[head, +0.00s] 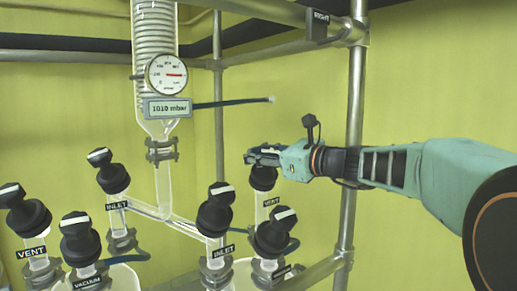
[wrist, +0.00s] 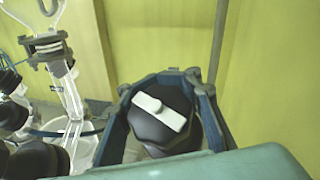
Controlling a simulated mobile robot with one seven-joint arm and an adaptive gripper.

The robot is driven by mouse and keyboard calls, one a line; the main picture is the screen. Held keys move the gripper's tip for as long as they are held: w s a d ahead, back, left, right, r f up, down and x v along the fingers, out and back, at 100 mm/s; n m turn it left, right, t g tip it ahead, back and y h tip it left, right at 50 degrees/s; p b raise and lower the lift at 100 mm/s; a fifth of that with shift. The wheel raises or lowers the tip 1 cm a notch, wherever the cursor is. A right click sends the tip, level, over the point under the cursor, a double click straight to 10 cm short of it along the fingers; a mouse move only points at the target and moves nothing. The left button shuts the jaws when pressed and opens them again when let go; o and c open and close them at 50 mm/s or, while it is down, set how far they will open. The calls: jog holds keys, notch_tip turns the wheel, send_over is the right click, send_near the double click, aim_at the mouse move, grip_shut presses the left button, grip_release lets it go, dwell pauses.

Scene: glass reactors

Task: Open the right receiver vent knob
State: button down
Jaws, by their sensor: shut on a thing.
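The right receiver vent knob (head: 263,178) is a black knob on a clear glass neck at the right of the head view. A dark label (head: 271,202) on the neck seems to read VENT. My gripper (head: 260,156) reaches in from the right and is shut on this knob. In the wrist view the knob (wrist: 160,130) sits between the two fingers of my gripper (wrist: 160,84). The white bar (wrist: 160,112) on its top lies tilted, its right end lower. The fingers hide part of the knob in the head view.
Close by stand an INLET knob (head: 215,210) and another black knob (head: 272,235). Left are VENT (head: 25,212), VACUUM (head: 80,240) and INLET (head: 112,178) knobs. A gauge (head: 167,75) and 1010 mbar display (head: 167,108) hang above. A metal post (head: 353,120) stands behind my arm.

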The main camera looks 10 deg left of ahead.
jog(key=shift+f+g, duration=0.1)
jog(key=shift+g, duration=0.2)
jog(key=c, duration=1.5)
grip_release()
notch_tip(320, 180, up, 10)
jog(key=shift+r, duration=0.1)
